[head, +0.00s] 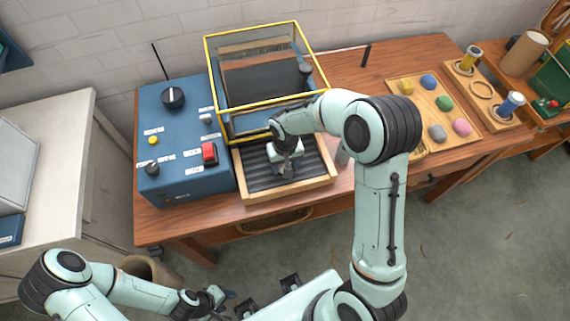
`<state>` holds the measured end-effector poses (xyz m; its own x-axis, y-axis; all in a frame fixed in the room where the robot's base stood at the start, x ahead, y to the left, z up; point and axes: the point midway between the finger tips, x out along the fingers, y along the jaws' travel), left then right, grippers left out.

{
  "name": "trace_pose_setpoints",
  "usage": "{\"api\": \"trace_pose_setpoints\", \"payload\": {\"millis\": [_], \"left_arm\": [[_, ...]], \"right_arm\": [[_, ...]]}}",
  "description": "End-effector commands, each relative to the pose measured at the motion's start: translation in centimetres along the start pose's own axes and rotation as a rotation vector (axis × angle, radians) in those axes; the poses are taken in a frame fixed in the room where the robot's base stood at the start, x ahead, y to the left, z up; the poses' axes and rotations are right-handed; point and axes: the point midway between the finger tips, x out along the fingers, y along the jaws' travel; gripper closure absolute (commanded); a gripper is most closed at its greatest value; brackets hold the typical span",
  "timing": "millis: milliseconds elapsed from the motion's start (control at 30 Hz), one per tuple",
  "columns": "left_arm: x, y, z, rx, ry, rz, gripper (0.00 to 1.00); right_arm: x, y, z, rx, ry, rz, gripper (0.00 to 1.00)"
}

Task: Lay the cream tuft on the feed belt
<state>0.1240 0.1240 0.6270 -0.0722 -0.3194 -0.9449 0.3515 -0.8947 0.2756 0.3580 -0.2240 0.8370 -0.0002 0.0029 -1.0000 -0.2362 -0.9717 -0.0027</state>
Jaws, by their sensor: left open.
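The feed belt (313,168) is a dark ribbed surface in a pale wooden frame, at the front of the yellow-edged clear guard. My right gripper (286,172) points down over the middle of the belt, and its wrist and arm cover part of it. I cannot make out its fingers clearly or whether it holds anything. My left gripper (226,295) is open, low in front of the table at the bottom of the view. I cannot pick out a cream tuft; the wooden tray (397,104) at the right holds yellow, blue, green, grey and pink tufts.
A blue control box (172,110) with knobs and a red switch stands left of the belt. The yellow-edged guard (246,110) rises behind it. Spools on a wooden stand (493,118) are at the right. My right arm crosses the space between belt and tray.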

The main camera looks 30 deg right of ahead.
Motion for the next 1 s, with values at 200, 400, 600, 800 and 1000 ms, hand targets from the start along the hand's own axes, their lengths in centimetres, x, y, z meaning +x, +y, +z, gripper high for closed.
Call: {"api": "trace_pose_setpoints", "payload": {"millis": [200,400,600,800,1000], "left_arm": [[0.0,0.0,0.0,0.0,0.0,0.0,0.54],[0.4,-0.2,0.2,-0.001,-0.003,-0.001,0.54],[0.3,-0.1,0.1,-0.001,-0.002,-0.001,0.54],[0.1,-0.1,0.0,0.0,-0.001,0.0,0.54],[-0.2,0.1,-0.1,0.001,0.002,0.001,0.54]], "right_arm": [[0.2,0.0,0.0,0.0,0.001,0.0,0.72],[0.6,0.0,0.0,-0.001,0.0,0.0,0.72],[0.5,0.0,0.0,-0.001,0.001,0.0,0.19],[0.2,0.0,-0.1,-0.001,0.001,0.0,0.19],[-2.2,-0.1,-0.2,-0.002,0.006,-0.002,0.19]]}}
